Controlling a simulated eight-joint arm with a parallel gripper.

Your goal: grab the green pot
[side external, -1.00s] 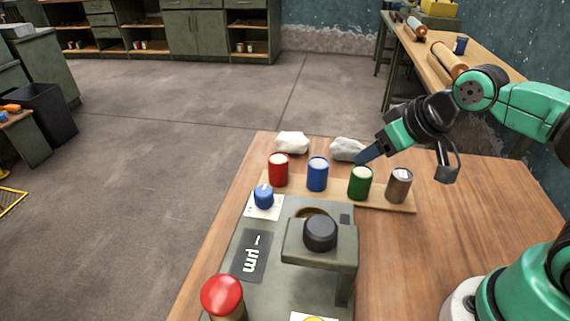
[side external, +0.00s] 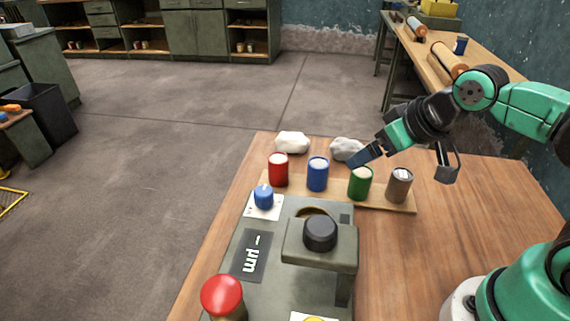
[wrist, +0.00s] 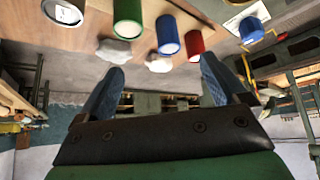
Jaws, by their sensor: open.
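The green pot (side external: 360,184) stands upright on a wooden strip, between the blue pot (side external: 317,174) and the brown-grey pot (side external: 399,186). My gripper (side external: 356,160) is above and behind the green pot, its dark blue fingers pointing down and left, apart from the pot as far as I can see. In the wrist view the green pot (wrist: 127,18) is at the top, left of the blue pot (wrist: 167,34). My two fingers (wrist: 160,78) are spread wide with nothing between them.
A red pot (side external: 278,170) stands at the strip's left end. Two white rocks (side external: 292,142) (side external: 345,149) lie behind the row. A grey machine (side external: 290,255) with a blue knob (side external: 264,196) and red button (side external: 222,294) is in front. Bare table lies right of the strip (side external: 404,207).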

